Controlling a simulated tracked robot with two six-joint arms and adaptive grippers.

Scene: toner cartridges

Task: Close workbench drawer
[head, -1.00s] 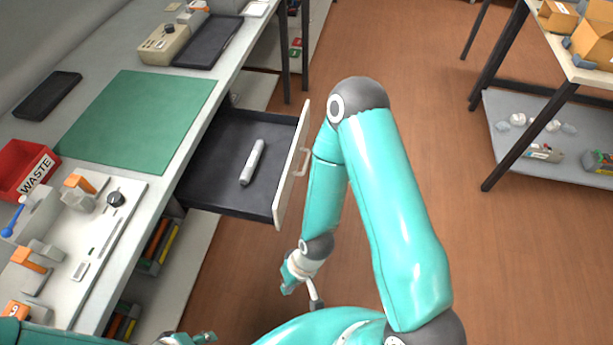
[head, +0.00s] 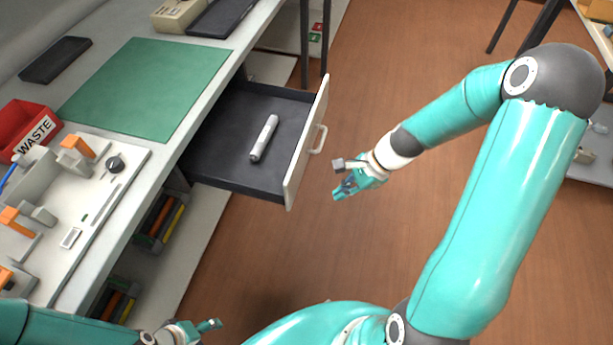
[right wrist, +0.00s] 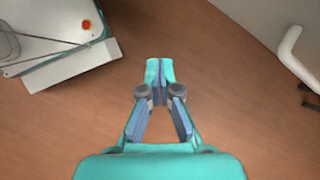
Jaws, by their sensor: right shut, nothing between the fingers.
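The workbench drawer (head: 232,170) stands pulled out from under the bench in the head view. Its white front panel (head: 303,150) faces right and carries a pale handle (head: 319,139). A light grey cylinder lies inside the drawer (head: 264,138). My right gripper (head: 341,185) is to the right of the drawer front, apart from it, near the handle in the picture. The right wrist view shows its fingers (right wrist: 159,72) shut together with nothing between them, over the floor. My left gripper (head: 205,329) is at the bottom edge, partly cut off; its opening is unclear.
The bench top holds a green mat (head: 150,88), a red WASTE bin (head: 28,130) and a white fixture tray (head: 62,205). Shelves with coloured items lie under the bench. Open wooden floor (head: 400,225) lies right of the drawer. A pale curved bar (right wrist: 296,52) is at the right wrist view's edge.

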